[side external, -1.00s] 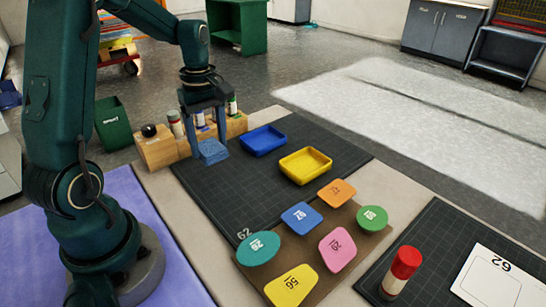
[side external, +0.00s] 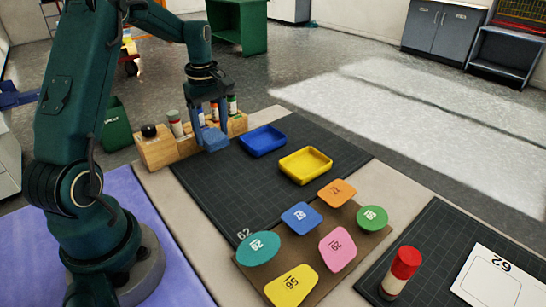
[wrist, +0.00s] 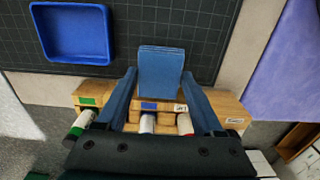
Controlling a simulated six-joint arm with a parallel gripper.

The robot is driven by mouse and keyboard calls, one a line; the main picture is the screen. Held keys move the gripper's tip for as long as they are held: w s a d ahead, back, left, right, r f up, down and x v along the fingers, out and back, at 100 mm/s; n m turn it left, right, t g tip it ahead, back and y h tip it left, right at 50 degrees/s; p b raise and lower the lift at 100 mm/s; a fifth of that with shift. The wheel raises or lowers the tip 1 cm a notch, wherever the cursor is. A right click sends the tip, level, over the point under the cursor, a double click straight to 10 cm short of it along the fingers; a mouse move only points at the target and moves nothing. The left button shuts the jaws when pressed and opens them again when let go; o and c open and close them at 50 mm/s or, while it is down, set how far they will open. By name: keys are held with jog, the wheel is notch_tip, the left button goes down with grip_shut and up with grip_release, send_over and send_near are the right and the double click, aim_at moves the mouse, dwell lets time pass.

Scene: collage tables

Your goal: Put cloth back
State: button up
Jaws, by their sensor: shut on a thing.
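My gripper (side external: 213,124) is shut on a folded blue cloth (side external: 215,139), which hangs below its fingers. In the side view the cloth is in front of the wooden rack (side external: 158,153) and overlaps part of it. In the wrist view the cloth (wrist: 161,70) is between the fingertips, with the dark mat behind it and the rack (wrist: 235,112) lower down. Whether the cloth touches the rack or mat is unclear. The part of the rack behind the fingers is hidden.
The rack holds several capped tubes. A blue tray (side external: 263,141) and a yellow tray (side external: 305,165) sit on the dark mat (side external: 225,190) to the right. Numbered coloured pieces lie on a brown board (side external: 350,240) nearer the camera. A red-capped tube (side external: 402,272) stands at lower right.

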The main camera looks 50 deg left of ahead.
aim_at(212, 135)
jog(key=shift+f, duration=2)
jog(key=o, duration=1.3)
jog(key=shift+f, duration=0.1)
